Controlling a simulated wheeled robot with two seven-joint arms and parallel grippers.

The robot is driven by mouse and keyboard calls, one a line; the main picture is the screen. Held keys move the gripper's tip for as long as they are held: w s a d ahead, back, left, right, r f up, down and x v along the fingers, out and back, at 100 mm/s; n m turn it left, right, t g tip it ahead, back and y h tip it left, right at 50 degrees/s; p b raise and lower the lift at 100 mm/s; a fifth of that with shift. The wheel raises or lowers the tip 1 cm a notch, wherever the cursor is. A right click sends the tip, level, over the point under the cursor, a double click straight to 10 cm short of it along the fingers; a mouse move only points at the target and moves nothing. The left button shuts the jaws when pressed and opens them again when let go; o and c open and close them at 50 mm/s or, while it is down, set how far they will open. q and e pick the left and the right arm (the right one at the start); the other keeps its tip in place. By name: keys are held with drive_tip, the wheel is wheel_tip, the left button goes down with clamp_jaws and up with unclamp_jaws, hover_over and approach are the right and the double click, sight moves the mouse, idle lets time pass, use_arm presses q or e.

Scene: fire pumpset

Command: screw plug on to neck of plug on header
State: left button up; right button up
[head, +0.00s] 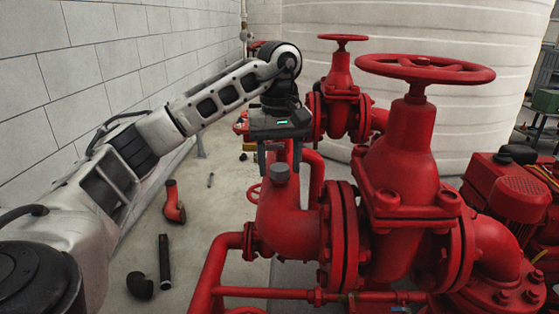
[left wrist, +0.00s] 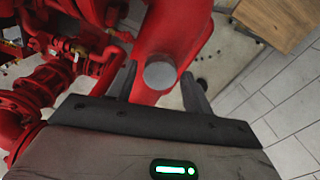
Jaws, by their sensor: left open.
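The grey round plug (head: 280,173) sits at the top of the red header elbow (head: 285,222), just left of the large flanged valve. The neck beneath it is hidden, so I cannot tell how the plug is seated. My left gripper (head: 279,166) points down over the plug, with its two fingers open and spread to either side. In the left wrist view the plug's flat grey top (left wrist: 160,75) lies between the open fingers, with gaps visible on both sides. My right gripper is in neither view.
A red valve with a big handwheel (head: 425,68) stands close on the right, with a smaller valve (head: 341,90) behind. A black pipe (head: 164,262), a dark elbow (head: 140,286) and a red-orange elbow (head: 174,203) lie on the floor at left. A white block wall runs behind my arm.

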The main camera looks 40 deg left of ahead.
use_arm(q)
drive_tip(key=n, duration=1.1)
drive_tip(key=c, duration=1)
drive_tip(key=m, duration=0.3)
drive_tip(key=shift+m, duration=0.4)
drive_tip(key=shift+c, duration=0.2)
drive_tip(key=o, duration=1.3)
drive_tip(key=shift+c, duration=0.2)
